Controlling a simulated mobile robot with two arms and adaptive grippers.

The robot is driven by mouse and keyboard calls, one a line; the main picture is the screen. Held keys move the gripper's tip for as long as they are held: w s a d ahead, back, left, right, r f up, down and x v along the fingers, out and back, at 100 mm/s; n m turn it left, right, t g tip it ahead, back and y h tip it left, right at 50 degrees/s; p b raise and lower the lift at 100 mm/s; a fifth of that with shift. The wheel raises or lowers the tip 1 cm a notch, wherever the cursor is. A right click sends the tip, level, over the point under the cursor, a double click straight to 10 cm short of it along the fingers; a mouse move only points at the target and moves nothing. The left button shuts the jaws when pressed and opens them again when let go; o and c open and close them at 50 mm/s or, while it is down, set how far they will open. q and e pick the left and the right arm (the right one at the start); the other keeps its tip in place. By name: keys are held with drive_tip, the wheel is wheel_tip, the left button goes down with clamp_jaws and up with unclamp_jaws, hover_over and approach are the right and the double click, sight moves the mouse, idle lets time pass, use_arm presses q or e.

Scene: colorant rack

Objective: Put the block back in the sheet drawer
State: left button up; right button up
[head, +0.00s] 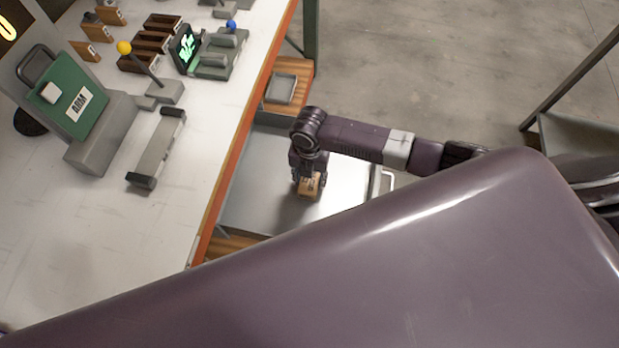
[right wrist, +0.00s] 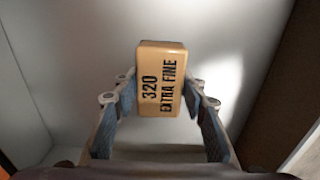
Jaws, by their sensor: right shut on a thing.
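The block (right wrist: 161,80) is tan with black text "320 EXTRA FINE". In the right wrist view it sits between the two fingers of my right gripper (right wrist: 160,105), which is shut on it. In the head view the block (head: 310,186) shows below my right gripper (head: 309,178), over the open sheet drawer (head: 250,190). The drawer is a wide grey metal tray, pulled out from under the bench, with a light handle (head: 388,180) at its right side. I cannot tell whether the block touches the drawer floor. My left gripper is not in view.
The white bench top (head: 60,240) with an orange edge lies left of the drawer. It carries a green device (head: 75,105), a grey bar tool (head: 158,150) and several brown blocks. A wooden shelf with a small grey tray (head: 282,88) is behind the drawer.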

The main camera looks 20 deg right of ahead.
sight(310, 180)
drive_tip(key=shift+f, duration=0.2)
drive_tip(key=o, duration=1.2)
drive_tip(key=shift+r, duration=0.25)
wheel_tip(310, 180, up, 12)
drive_tip(key=shift+b, duration=0.3)
